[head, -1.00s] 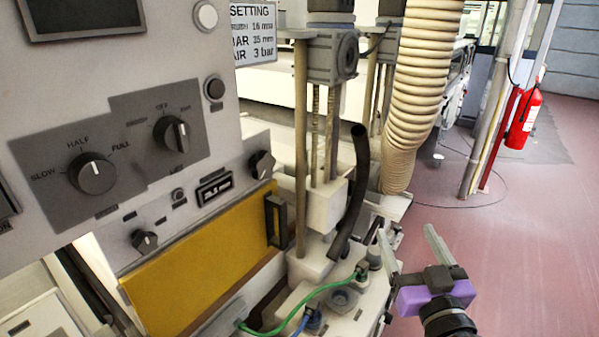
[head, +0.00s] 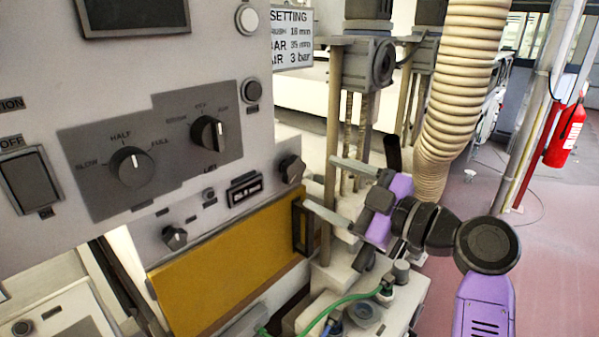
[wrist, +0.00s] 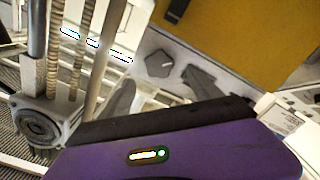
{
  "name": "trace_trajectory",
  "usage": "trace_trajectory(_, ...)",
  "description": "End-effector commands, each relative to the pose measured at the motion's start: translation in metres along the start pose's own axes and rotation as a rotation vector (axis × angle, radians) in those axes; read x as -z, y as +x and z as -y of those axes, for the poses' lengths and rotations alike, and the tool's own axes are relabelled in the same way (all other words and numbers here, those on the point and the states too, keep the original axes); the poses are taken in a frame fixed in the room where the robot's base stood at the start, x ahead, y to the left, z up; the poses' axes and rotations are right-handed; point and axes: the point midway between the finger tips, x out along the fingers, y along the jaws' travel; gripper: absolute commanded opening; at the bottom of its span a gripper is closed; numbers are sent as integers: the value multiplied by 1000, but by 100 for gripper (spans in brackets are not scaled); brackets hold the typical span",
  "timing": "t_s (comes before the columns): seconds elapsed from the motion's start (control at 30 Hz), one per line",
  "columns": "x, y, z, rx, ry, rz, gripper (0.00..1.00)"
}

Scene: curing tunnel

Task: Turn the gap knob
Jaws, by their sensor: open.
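The dark grey knob (head: 291,169) at the right end of the lower panel, beside a small display (head: 245,188), may be the gap knob; I cannot read its label. It also shows in the wrist view (wrist: 160,65), ahead of and between my two fingers. My gripper (head: 320,182) is open and empty, its fingers pointing left at this knob. The fingertips look apart from it, a short way to its right. A second small knob (head: 174,237) sits lower left. The speed knob (head: 131,167) and a selector knob (head: 208,133) are on the upper panel.
A yellow cover (head: 225,270) with a black handle (head: 302,227) lies just below the knob. A vertical rod (head: 334,130) stands close to the fingers. A ribbed hose (head: 462,90) hangs behind my gripper. A settings card (head: 292,38) hangs above.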

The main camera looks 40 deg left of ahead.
Motion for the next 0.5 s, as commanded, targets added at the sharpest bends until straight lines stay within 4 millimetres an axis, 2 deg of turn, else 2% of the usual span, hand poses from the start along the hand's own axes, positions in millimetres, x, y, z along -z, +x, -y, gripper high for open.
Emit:
trace_trajectory(0.3,3,46,-1,1,3,0,73)
trace_trajectory(0.5,1,68,-1,-2,2,1,73)
